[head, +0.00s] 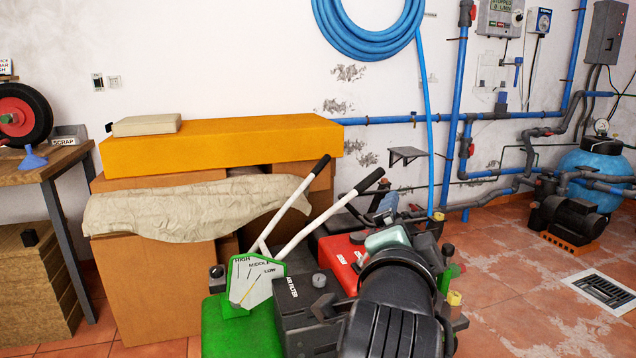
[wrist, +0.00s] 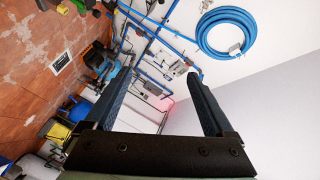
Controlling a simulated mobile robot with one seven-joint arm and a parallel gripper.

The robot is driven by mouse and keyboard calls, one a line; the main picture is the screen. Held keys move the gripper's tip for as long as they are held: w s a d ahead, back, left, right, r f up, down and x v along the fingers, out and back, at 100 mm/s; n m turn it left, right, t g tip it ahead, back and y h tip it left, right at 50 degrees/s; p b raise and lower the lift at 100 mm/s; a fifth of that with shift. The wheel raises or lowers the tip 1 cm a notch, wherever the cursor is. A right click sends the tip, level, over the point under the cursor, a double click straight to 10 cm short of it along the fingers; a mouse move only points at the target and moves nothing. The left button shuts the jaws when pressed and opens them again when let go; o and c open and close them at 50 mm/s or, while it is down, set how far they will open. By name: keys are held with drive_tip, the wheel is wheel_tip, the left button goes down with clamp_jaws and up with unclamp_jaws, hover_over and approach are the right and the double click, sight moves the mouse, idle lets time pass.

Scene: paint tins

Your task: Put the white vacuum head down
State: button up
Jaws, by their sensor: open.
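I cannot make out a white vacuum head in either view. My gripper (wrist: 160,73) shows in the wrist view with its two dark fingers wide apart. Nothing is held between the fingers, and only the far wall and its pipes show through the gap. In the head view my dark arm rises at the bottom centre and hides part of the machine behind it. I cannot clearly tell the fingers there.
A green and red machine (head: 240,325) with white levers stands around my arm. Left of it, cardboard boxes (head: 150,290) carry a beige cloth (head: 190,208) and a yellow slab (head: 225,145). A wooden bench (head: 40,165) stands far left.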

drive_tip(key=s+a+r+n+t+y, duration=0.2)
drive_tip(key=s+a+r+n+t, duration=0.3)
drive_tip(key=s+r+n, duration=0.2)
drive_tip(key=s+a+r+n+t+y, duration=0.3)
drive_tip(key=s+a+r+n+t, duration=0.3)
drive_tip(key=s+r, duration=0.5)
wheel_tip(320, 180, up, 4)
drive_tip(key=shift+s+a+r+n, duration=0.2)
drive_tip(key=shift+s+r+n, duration=0.1)
drive_tip(key=shift+n, duration=0.9)
